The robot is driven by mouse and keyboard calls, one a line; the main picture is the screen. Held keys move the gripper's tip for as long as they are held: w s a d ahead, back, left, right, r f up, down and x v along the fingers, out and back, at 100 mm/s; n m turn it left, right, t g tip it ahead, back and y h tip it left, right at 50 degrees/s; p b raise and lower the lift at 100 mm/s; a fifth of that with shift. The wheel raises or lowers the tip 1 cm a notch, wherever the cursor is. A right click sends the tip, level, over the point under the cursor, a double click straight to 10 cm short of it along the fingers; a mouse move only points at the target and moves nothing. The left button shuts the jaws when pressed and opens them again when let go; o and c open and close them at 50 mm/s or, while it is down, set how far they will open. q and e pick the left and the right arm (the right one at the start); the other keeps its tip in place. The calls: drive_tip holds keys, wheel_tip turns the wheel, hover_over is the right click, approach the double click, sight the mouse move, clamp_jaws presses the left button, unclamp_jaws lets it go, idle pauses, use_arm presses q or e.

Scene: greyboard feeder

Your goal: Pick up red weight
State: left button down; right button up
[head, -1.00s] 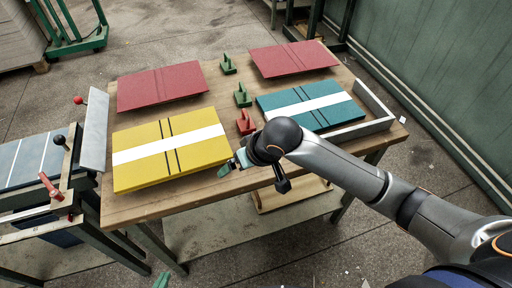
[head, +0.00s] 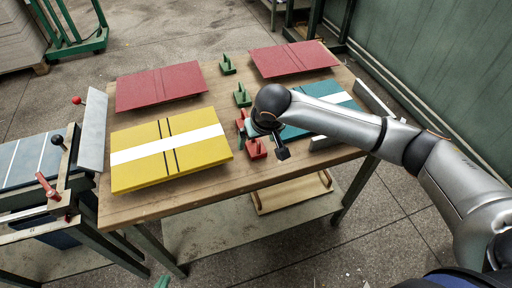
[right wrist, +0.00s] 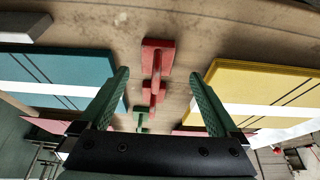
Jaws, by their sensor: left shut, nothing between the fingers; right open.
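A red weight (head: 256,149) with an upright handle stands on the table just below my right gripper (head: 247,131) in the head view. A second red weight (head: 240,119) is partly hidden behind that gripper. In the right wrist view, the nearer red weight (right wrist: 158,53) lies between the lines of the two green fingers of my right gripper (right wrist: 159,73), with the other red weight (right wrist: 153,92) beyond it. The right gripper is open and empty. The tip of my left gripper (head: 162,281) shows at the bottom edge, shut and away from the table.
Green weights (head: 242,97) (head: 227,66) continue the row on the wooden table (head: 190,196). A yellow board (head: 150,172) lies left, a teal board (head: 328,92) right under my arm. Red boards (head: 160,86) (head: 292,59) lie farther back.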

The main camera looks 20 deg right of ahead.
sight(255, 148)
drive_tip(key=x, duration=0.5)
drive_tip(key=shift+d+f, duration=0.15)
drive_tip(key=shift+d, duration=0.05)
clamp_jaws()
idle(0.6)
